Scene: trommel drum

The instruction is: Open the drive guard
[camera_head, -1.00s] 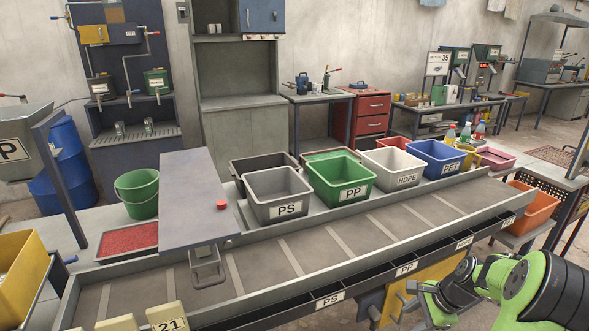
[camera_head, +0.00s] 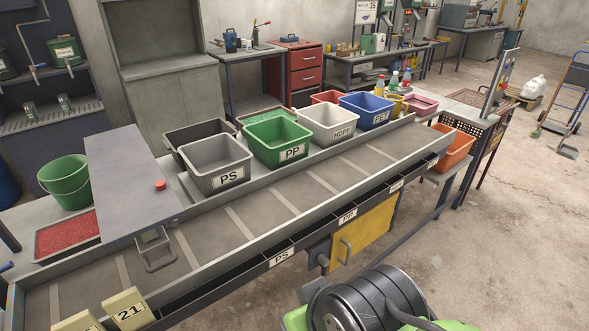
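A yellow panel (camera_head: 367,234) with a grey bar handle (camera_head: 345,251), which looks like the drive guard, sits under the front edge of the sorting conveyor (camera_head: 270,207). It appears closed, facing the front of the conveyor. A small grey fitting (camera_head: 323,262) sticks out at its left edge. My green and black arm shows at the bottom of the picture, below and in front of the panel. My gripper's fingers are not visible, so I cannot see whether they are open or shut.
Bins labelled PS (camera_head: 217,165), PP (camera_head: 276,140), HDPE (camera_head: 329,122) and PET (camera_head: 368,110) stand behind the belt. An orange bin (camera_head: 455,147) is at the conveyor's right end. A blue hand truck (camera_head: 571,95) stands far right. The concrete floor right of the panel is clear.

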